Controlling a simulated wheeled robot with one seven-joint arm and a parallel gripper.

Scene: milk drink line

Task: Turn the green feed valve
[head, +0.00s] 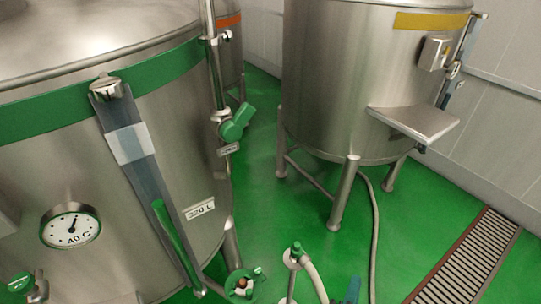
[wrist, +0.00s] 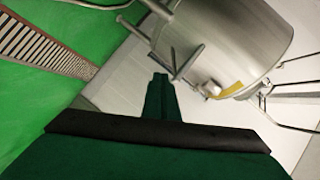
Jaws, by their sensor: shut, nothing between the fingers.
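A green valve handle (head: 236,123) sits on the vertical pipe at the right side of the near steel tank in the head view. Smaller green-handled fittings show lower down, one at the bottom middle (head: 297,249) and one at the bottom left (head: 21,283). I cannot tell from labels which one is the feed valve. None of these green handles shows in the wrist view. My gripper (wrist: 160,77) shows in the wrist view as dark green fingers. They are shut and empty, pointing toward a pale wall and a steel tank. I cannot make out my gripper in the head view.
The near tank (head: 175,150) has a green band, a dial gauge (head: 71,226) and a sloping sight bar. A second steel tank (head: 340,80) on legs with a side shelf (head: 415,122) stands right. A hose (head: 374,225) and drain grate (head: 470,262) cross the green floor.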

